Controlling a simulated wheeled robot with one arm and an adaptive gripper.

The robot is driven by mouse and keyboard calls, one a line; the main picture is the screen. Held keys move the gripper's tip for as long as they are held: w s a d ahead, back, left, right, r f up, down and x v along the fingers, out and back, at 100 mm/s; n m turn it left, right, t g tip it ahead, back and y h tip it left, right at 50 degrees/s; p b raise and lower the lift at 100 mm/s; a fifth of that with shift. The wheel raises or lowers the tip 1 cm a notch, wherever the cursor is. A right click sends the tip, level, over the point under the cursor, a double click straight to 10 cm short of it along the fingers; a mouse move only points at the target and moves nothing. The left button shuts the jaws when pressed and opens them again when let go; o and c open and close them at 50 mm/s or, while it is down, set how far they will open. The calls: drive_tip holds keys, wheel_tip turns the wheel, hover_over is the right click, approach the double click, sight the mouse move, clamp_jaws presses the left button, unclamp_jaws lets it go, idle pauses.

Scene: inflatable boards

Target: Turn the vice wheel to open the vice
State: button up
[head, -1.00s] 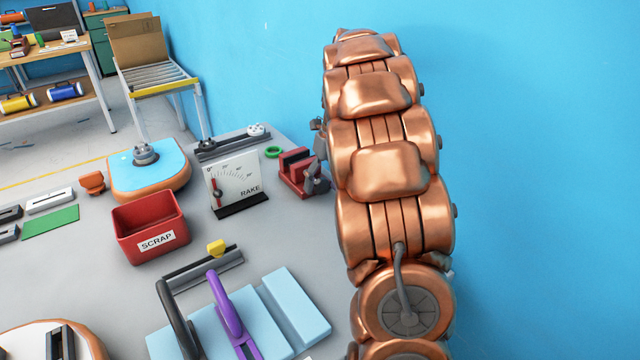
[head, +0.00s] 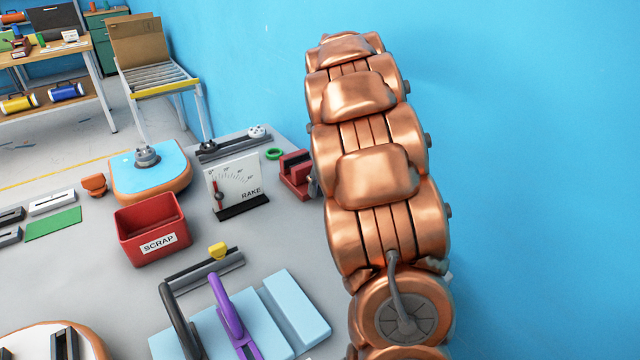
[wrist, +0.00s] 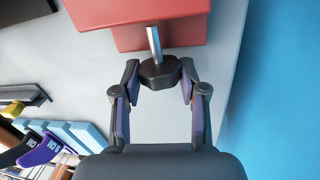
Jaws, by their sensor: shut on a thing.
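The red vice (head: 293,172) stands at the right part of the bench, close to the blue wall. My copper arm hides its right side in the head view. In the wrist view the red vice body (wrist: 140,12) is at the top, with a metal screw rod coming out of it to the dark, faceted vice wheel (wrist: 158,73). My gripper (wrist: 159,78) has one finger on each side of the wheel, the tips closed against it. In the head view my gripper is almost wholly hidden behind my arm. The opening between the vice jaws cannot be judged.
The rake gauge (head: 236,190), the red scrap bin (head: 150,228) and a green ring (head: 273,154) stand left of the vice. Pale blue blocks and a purple handle (head: 228,312) are nearer. The blue wall (wrist: 282,90) is close on the right.

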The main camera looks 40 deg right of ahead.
drive_tip(key=h+p, duration=0.1)
drive_tip(key=h, duration=0.2)
drive_tip(key=shift+a+r+p, duration=0.15)
drive_tip(key=shift+p, duration=0.15)
drive_tip(key=h, duration=0.1)
drive_tip(key=h+b, duration=0.1)
drive_tip(key=h, duration=0.1)
drive_tip(key=shift+w+a+f, duration=0.1)
drive_tip(key=shift+f, duration=0.15)
drive_tip(key=h+b, duration=0.1)
drive_tip(key=b, duration=0.1)
drive_tip(key=h+b, duration=0.2)
drive_tip(key=b, duration=0.1)
drive_tip(key=shift+a+f, duration=0.15)
drive_tip(key=shift+f, duration=0.05)
drive_tip(key=h+b, duration=0.2)
drive_tip(key=b, duration=0.1)
drive_tip(key=shift+a, duration=0.1)
drive_tip(key=shift+r+g+h+b, duration=0.15)
drive_tip(key=shift+g+h+b, duration=0.2)
drive_tip(key=shift+b, duration=0.65)
drive_tip(key=shift+r, duration=0.1)
drive_tip(key=o, duration=1.1)
